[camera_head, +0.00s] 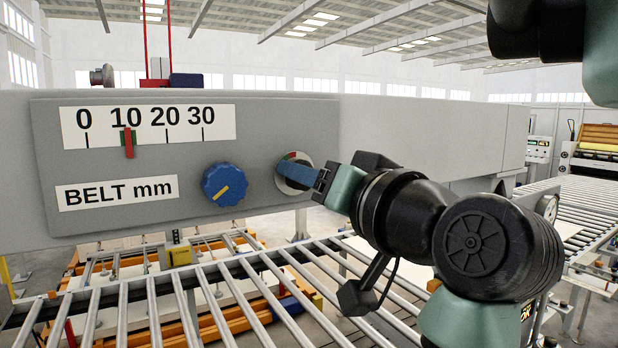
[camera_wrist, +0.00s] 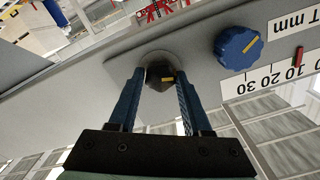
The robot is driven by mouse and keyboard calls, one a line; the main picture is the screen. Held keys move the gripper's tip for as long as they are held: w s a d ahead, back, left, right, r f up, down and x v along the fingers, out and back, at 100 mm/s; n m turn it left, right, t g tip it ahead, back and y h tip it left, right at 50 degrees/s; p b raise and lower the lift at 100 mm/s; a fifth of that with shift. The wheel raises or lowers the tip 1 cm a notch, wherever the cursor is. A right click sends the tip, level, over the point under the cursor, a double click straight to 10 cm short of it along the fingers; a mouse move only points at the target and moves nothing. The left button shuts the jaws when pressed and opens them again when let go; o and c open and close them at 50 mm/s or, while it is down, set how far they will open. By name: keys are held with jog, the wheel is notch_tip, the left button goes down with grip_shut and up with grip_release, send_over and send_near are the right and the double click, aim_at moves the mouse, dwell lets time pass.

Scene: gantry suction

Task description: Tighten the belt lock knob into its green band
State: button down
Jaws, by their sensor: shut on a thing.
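The belt lock knob (camera_wrist: 158,88) is small and black with a yellow mark, seen between my fingers in the wrist view. It sits on a round plate on the grey panel. In the head view the plate (camera_head: 305,159) shows red and a little green at its upper edge; my fingers cover the knob and much of the plate. My gripper (camera_head: 284,168) reaches in from the right, its blue fingers closed around the knob; it also shows in the wrist view (camera_wrist: 158,76). I cannot read the knob's mark against the green band.
A blue knob (camera_head: 224,185) with a yellow line is left of my gripper. Above it, a scale (camera_head: 185,126) has a red pointer (camera_head: 129,143) near 10, with green behind it. A "BELT mm" label (camera_head: 117,193) is below. A roller conveyor (camera_head: 150,308) runs underneath.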

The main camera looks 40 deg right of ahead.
jog(key=shift+c, duration=1.7)
grip_release()
jog(key=v, duration=1.3)
